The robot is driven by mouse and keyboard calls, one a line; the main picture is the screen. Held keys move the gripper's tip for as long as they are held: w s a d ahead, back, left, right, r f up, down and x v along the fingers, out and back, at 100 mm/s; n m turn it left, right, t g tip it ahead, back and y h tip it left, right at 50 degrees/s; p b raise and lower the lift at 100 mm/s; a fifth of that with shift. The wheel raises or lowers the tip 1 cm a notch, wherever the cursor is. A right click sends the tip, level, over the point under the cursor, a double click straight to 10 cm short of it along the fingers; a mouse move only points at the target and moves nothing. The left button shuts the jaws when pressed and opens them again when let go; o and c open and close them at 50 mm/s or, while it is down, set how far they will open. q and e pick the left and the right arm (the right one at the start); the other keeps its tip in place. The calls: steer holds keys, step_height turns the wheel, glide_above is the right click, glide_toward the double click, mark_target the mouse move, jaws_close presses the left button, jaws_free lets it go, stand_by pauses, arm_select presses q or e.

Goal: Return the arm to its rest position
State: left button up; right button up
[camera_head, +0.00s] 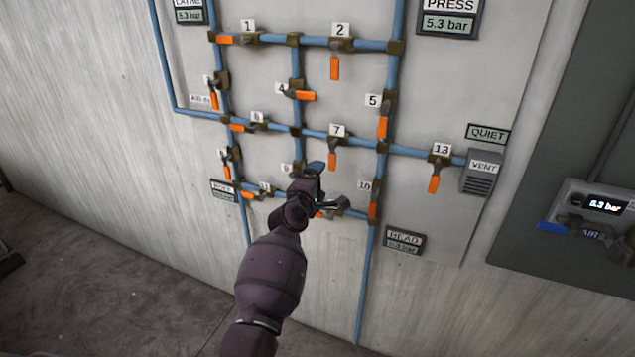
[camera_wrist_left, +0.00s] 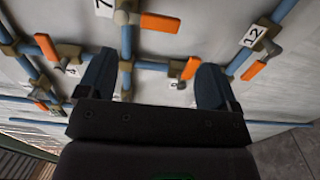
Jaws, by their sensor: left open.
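My left gripper (camera_head: 316,178) is in front of the lower middle of the valve panel (camera_head: 480,70), over the area of valves 9 and 12. My dark purple arm rises to it from the bottom edge of the head view. In the left wrist view my left gripper (camera_wrist_left: 155,82) has its two blue-grey fingers wide apart, with no object held between them. An orange valve handle (camera_wrist_left: 190,68) shows behind the gap, near the right finger. Contact with the pipes cannot be told. The arm hides part of the lower pipes. My right gripper is not in view.
Blue pipes (camera_head: 340,134) with several orange-handled valves cover the panel. A vent (camera_head: 480,172) sits to the right of valve 13 (camera_head: 434,183). A grey box with a display (camera_head: 605,207) is at far right. Bare floor (camera_head: 100,290) lies at lower left.

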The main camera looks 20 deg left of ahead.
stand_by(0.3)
arm_select(q)
step_height(320, 180, up, 4)
steer(key=m, duration=0.7)
steer(key=s+f+m+g+b, duration=0.1)
steer(key=s+f+m, duration=0.3)
steer(key=s+f, duration=0.5)
steer(key=s+a+f+m+g+b, duration=0.1)
steer(key=s+f+m+g, duration=0.2)
steer(key=s+f, duration=0.7)
steer(key=s+f+m+g+b, duration=0.1)
steer(key=s+f+m, duration=0.3)
steer(key=s+f, duration=0.6)
steer(key=s+g, duration=0.1)
steer(key=s, duration=1.1)
steer(key=shift+s+a+m+y, duration=0.25)
steer(key=shift+m+y, duration=0.15)
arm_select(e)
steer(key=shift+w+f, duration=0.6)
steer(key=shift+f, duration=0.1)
